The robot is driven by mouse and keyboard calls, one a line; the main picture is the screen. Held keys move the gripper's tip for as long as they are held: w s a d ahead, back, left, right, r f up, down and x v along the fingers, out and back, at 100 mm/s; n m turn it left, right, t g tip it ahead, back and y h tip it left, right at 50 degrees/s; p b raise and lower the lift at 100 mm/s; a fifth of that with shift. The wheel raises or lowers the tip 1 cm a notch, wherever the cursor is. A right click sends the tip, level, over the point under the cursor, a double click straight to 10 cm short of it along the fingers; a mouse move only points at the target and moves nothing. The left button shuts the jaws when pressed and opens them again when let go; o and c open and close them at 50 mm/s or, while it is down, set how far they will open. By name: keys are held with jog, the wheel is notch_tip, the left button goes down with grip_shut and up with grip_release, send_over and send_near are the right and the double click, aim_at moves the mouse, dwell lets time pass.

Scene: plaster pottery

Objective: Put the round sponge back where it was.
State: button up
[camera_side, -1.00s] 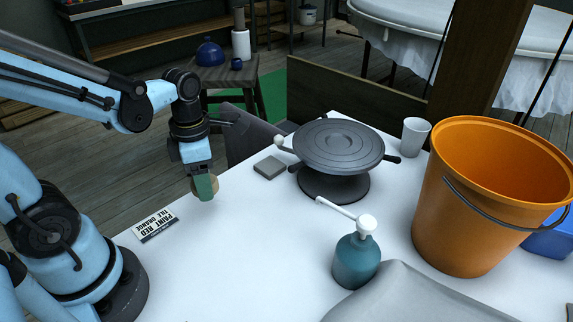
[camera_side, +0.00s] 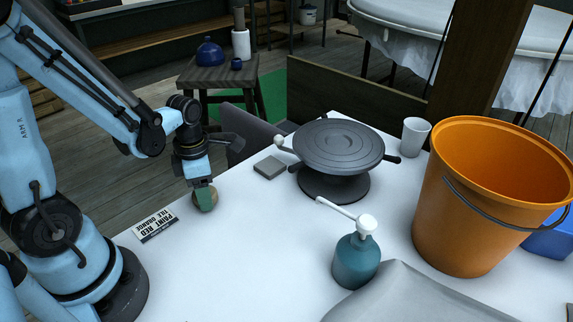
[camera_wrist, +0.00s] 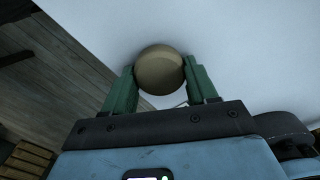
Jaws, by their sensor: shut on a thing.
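The round sponge (camera_wrist: 159,70) is tan and sits between the two green fingers of my gripper (camera_wrist: 160,85) in the wrist view. In the side view my gripper (camera_side: 205,199) is low over the left part of the white table, shut on the sponge (camera_side: 212,196), which is partly hidden behind a finger. I cannot tell for sure whether the sponge touches the table top. A printed card (camera_side: 155,226) lies just left of and nearer than the gripper.
A grey block (camera_side: 269,167) lies right of my gripper, then a dark turntable (camera_side: 338,147). A teal pump bottle (camera_side: 356,262), a white cup (camera_side: 415,137), an orange bucket (camera_side: 475,200) and a grey cloth (camera_side: 410,299) stand or lie farther right. The table's front middle is clear.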

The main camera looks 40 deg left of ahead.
jog(key=shift+f, duration=0.1)
jog(key=o, duration=1)
jog(key=shift+r, duration=6.05)
jog(key=w+d+m+t, duration=0.1)
jog(key=d+m+t, duration=0.1)
jog(key=m, duration=0.8)
jog(key=w+d+r+m+t, duration=0.1)
jog(key=d+m+t, duration=0.1)
jog(key=m, duration=0.8)
jog(key=w+d+m+t, duration=0.1)
jog(key=d+m+t, duration=0.1)
jog(key=m, duration=0.8)
jog(key=shift+d+r+m+t, duration=0.15)
jog(key=shift+d+m+t, duration=0.15)
jog(key=shift+t, duration=0.3)
